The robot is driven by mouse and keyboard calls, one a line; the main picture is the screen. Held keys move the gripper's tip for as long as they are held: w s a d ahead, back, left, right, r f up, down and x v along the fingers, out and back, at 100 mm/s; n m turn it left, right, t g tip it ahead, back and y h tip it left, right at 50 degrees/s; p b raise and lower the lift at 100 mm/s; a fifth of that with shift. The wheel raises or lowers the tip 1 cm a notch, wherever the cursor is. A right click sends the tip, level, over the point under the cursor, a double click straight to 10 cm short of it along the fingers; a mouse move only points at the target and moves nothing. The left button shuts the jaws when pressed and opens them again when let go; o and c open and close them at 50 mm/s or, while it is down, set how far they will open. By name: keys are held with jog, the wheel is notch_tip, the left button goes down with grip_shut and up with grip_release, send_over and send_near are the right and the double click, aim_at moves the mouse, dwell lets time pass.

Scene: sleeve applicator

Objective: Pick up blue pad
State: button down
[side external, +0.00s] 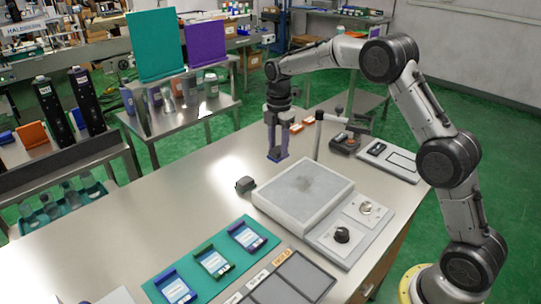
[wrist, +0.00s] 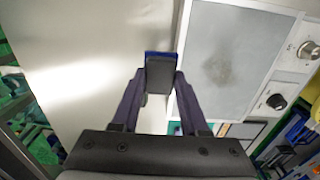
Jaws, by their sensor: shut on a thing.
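My gripper (side external: 278,146) is shut on the blue pad (side external: 276,157) and holds it in the air above the steel table, just behind the white platform. In the wrist view my gripper (wrist: 160,82) has the pad between its fingertips. There the pad shows a dark face and a blue far edge (wrist: 160,53). The fingers partly hide the pad. The white platform (side external: 300,215) with a grey top lies in front of the gripper in the side view, and to the right of it in the wrist view (wrist: 188,60).
A small dark block (side external: 245,185) sits left of the platform. A control box with knobs (side external: 343,235) adjoins it. A teal mat (side external: 213,243) carries blue and green frames. A thin post (side external: 318,138) stands right of my gripper. The table's left part is clear.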

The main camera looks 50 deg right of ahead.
jog(key=s+a+r, duration=0.1)
jog(key=s+r, duration=0.4)
jog(key=s, duration=0.5)
jog(key=shift+a, duration=0.1)
